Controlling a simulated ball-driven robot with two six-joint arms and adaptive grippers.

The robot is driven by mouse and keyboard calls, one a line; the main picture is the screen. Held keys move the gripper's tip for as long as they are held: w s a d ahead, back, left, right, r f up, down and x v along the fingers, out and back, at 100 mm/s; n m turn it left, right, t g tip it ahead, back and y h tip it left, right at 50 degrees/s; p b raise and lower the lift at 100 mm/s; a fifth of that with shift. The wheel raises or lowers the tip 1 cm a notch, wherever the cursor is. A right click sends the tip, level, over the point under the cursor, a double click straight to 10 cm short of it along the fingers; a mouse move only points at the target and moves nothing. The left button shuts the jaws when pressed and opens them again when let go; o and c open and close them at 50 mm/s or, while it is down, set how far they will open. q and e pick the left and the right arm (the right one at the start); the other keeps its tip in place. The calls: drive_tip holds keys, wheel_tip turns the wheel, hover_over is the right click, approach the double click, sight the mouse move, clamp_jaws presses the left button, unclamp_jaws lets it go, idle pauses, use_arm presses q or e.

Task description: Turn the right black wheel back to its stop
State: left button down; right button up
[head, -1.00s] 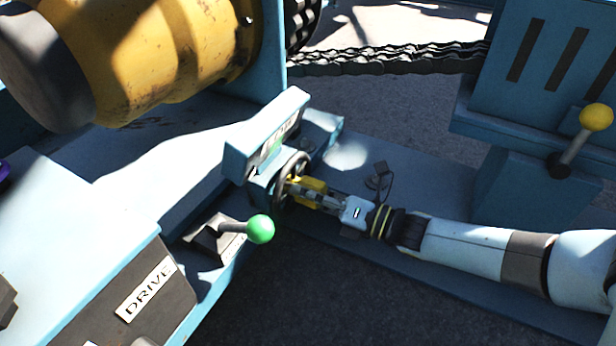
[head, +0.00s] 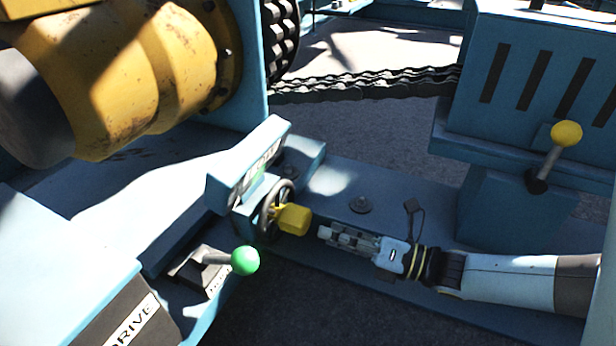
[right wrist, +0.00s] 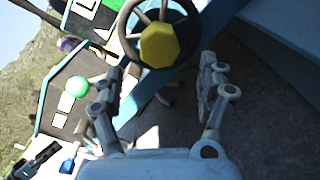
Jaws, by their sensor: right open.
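The black wheel (head: 271,212) stands upright on the side of a blue housing, with a yellow knob (head: 294,219) sticking out toward my right gripper. My right gripper (head: 322,232) is open and empty, a short gap to the right of the knob and not touching it. In the right wrist view, the wheel's dark rim (right wrist: 128,38) and the knob (right wrist: 160,46) show beyond my two spread fingers (right wrist: 160,88). A plate with a green mark (head: 250,170) sits above the wheel.
A green-knobbed lever (head: 245,261) stands just left of the wheel, near the DRIVE panel (head: 134,318). A yellow-knobbed lever (head: 566,134) stands at right. A chain (head: 365,86) runs behind. The blue ledge (head: 335,195) beside the wheel is mostly clear.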

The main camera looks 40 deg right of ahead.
drive_tip(key=shift+v, duration=1.8)
drive_tip(key=shift+c, duration=0.5)
